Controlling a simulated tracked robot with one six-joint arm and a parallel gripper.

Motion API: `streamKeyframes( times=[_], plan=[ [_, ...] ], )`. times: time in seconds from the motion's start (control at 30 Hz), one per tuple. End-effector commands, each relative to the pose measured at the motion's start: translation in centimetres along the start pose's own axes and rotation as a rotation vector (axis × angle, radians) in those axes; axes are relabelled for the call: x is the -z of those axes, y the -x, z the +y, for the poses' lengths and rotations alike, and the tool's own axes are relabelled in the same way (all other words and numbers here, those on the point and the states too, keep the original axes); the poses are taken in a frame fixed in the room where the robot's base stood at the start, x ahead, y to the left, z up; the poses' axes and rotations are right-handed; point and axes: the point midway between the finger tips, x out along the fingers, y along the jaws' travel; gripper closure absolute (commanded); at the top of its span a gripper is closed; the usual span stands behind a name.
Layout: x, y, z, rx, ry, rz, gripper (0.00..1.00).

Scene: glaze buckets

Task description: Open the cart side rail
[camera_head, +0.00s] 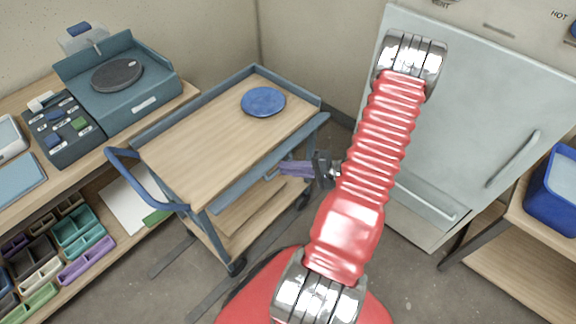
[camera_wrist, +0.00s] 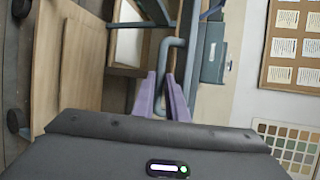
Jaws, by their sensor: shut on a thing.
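The cart (camera_head: 205,145) has a wooden top and a blue-grey frame, and stands left of my arm. Its side rail (camera_head: 240,186) is a blue-grey bar along the long side facing me. It appears to tilt outward from the top's edge, a little lower than it; the exact angle is unclear. My gripper (camera_head: 285,168), with purple fingers, reaches this side from the right. In the wrist view my gripper (camera_wrist: 162,80) has its fingers on either side of the bent grey-blue rail handle (camera_wrist: 163,62) and is shut on it.
A blue plate (camera_head: 263,101) lies on the cart top near the far end. The cart's push handle (camera_head: 122,163) is at the left. A workbench (camera_head: 185,92) stands behind the cart on the left. A pale cabinet (camera_head: 470,110) and a shelf with a blue bin (camera_head: 555,185) are on the right.

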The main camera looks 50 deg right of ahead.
Motion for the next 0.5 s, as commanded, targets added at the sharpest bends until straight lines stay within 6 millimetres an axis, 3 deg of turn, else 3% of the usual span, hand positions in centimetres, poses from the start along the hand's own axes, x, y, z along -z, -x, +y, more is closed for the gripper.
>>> streamKeyframes(
  times=[0.5],
  plan=[
    [0.3, -0.9, 2.4, 0.288, 0.114, -0.005, 1.00]
  ],
)
